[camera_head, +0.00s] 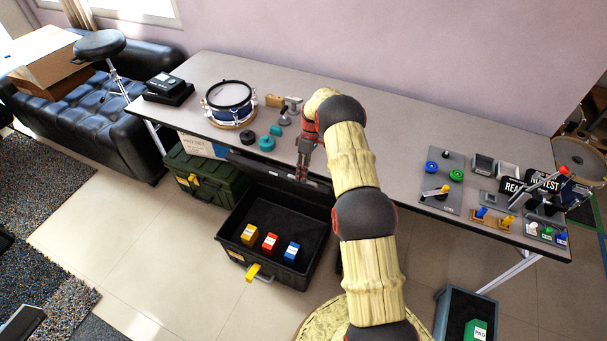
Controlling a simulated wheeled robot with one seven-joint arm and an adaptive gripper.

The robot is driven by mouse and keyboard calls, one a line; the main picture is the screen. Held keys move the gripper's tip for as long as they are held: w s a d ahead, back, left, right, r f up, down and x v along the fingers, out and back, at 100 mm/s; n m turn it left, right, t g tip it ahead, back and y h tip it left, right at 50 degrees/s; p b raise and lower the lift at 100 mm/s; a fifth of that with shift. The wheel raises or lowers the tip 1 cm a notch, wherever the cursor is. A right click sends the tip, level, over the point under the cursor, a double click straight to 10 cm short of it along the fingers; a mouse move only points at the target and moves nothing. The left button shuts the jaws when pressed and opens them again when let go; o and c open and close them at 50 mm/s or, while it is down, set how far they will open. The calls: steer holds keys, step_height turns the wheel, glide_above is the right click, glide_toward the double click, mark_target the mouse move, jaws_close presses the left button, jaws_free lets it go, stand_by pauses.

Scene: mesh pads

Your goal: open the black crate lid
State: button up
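The black crate (230,243) stands on the floor in front of the table. Its top is open, and a yellow, a red and a blue block show inside. A dark panel (262,171), apparently its lid, stands raised at the crate's back, by the table's front edge. A yellow latch (253,272) is on the crate's front. My gripper (301,178) points down at the table's front edge, close to the right part of the raised panel. I cannot tell whether it touches the panel. Its fingers are too small to tell open from shut.
A closed dark green crate (208,180) stands left of the black one. The table (385,120) holds a drum (229,97), hand tools and switch panels at the right. A grey bin (455,315) with a green block stands at the lower right. Floor in front is clear.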

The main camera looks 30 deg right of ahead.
steer(key=shift+o, duration=0.7)
steer(key=shift+r, duration=0.15)
steer(key=v, duration=1.1)
steer(key=shift+r, duration=0.35)
steer(key=shift+w+d, duration=0.1)
steer(key=shift+d, duration=0.05)
